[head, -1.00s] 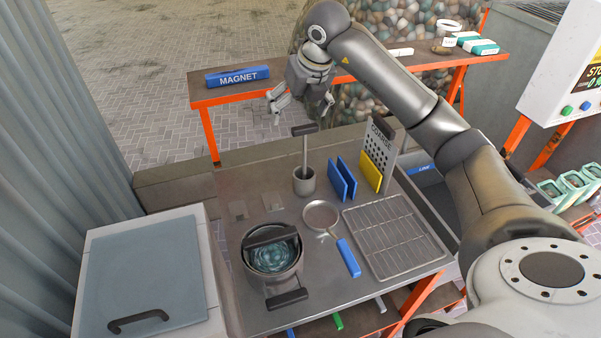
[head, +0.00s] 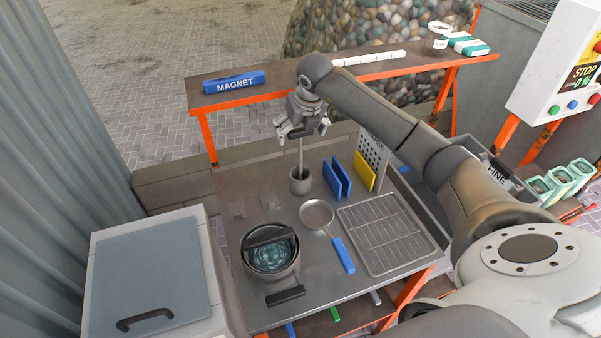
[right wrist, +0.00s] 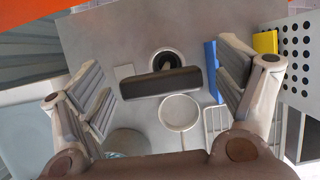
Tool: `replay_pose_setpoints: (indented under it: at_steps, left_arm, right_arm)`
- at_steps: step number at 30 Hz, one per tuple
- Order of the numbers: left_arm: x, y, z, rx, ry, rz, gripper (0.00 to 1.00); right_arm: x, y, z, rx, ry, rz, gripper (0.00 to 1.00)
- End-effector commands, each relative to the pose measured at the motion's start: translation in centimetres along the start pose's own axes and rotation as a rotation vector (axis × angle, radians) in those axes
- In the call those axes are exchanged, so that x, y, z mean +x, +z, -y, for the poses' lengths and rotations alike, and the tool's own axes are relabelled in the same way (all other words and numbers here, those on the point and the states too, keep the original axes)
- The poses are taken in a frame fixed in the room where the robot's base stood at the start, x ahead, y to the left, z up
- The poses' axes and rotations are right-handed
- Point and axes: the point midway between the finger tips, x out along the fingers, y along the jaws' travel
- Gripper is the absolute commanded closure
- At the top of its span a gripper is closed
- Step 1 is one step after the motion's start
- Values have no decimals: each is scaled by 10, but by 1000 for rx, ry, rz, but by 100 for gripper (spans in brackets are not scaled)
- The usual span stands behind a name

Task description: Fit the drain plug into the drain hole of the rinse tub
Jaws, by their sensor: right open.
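A dark T-handled piece stands upright in a small grey cup (head: 300,183). Its thin stem (head: 301,152) shows in the head view and its black crossbar (right wrist: 160,85) in the right wrist view. I cannot tell for sure that it is the drain plug; its lower end is hidden in the cup. My right gripper (head: 303,130) is open, pointing down over the cup, with its fingers on either side of the crossbar, apart from it. A round metal vessel (head: 272,275) with swirling teal water, perhaps the rinse tub, stands nearer. No drain hole shows. My left gripper is out of view.
A round strainer with a blue handle (head: 342,256), a wire rack (head: 388,238), blue plates (head: 337,178), a yellow block (head: 364,172) and a perforated board (head: 374,150) crowd the right. A lidded box (head: 145,275) stands left. A blue MAGNET bar (head: 234,81) lies behind.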

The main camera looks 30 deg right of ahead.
Motion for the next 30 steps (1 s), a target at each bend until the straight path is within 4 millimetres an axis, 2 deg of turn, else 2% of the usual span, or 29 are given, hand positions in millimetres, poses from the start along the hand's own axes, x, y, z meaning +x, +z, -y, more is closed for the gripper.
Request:
replay_pose_setpoints:
  at_steps: [9, 24, 25, 30]
  left_arm:
    - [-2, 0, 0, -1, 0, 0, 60]
    - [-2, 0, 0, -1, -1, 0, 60]
    - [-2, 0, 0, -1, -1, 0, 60]
    - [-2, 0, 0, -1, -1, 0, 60]
  right_arm:
    - [7, 0, 0, 0, -1, 1, 12]
    - [6, 0, 0, 0, -1, 1, 77]
    - [6, 0, 0, 0, -1, 1, 80]
    - [6, 0, 0, 0, 0, 2, 80]
